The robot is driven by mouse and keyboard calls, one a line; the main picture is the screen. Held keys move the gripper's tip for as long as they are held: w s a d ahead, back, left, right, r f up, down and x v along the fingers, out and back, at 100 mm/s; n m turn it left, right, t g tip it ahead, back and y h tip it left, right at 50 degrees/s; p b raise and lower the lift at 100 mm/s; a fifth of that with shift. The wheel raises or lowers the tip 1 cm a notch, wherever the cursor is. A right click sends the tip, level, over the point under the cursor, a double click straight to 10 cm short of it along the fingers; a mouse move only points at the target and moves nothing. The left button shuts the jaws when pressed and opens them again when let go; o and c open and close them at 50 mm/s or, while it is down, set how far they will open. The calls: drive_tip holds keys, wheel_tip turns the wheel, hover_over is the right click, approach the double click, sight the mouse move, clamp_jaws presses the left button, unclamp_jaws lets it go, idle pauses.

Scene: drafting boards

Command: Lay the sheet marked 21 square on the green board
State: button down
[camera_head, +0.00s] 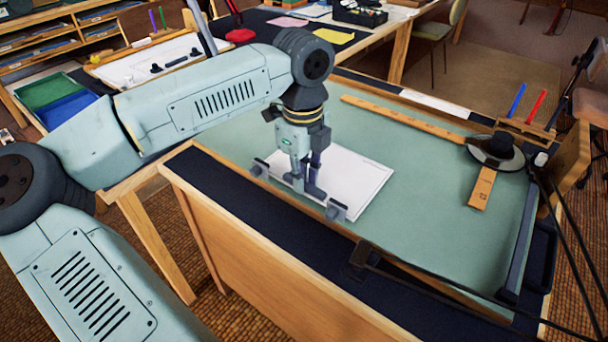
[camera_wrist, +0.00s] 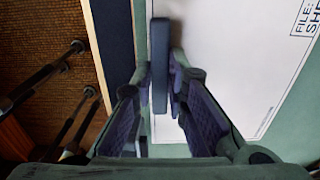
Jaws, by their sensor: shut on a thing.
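The white sheet (camera_head: 355,185) is over the near left part of the green board (camera_head: 440,215), its near edge roughly along the board's near edge. The wrist view shows the sheet (camera_wrist: 225,60) with a printed box at upper right; its number is not readable. My gripper (camera_head: 312,182) is above the sheet's near edge. Dark end blocks (camera_head: 336,210) stand near the sheet's near edge. I cannot tell whether the sheet touches the board.
A wooden ruler (camera_head: 410,118) lies along the board's far side. A dark round lamp head (camera_head: 495,150) and a wooden strip (camera_head: 482,188) are at the right. A blue pen (camera_head: 516,101) and red pen (camera_head: 537,106) stand beyond. The board's middle and front right are clear.

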drive_tip(key=shift+f+b, duration=0.35)
drive_tip(key=shift+b, duration=0.05)
idle(0.7)
drive_tip(key=c, duration=1.5)
unclamp_jaws()
wheel_tip(320, 180, up, 12)
drive_tip(key=shift+r, duration=0.1)
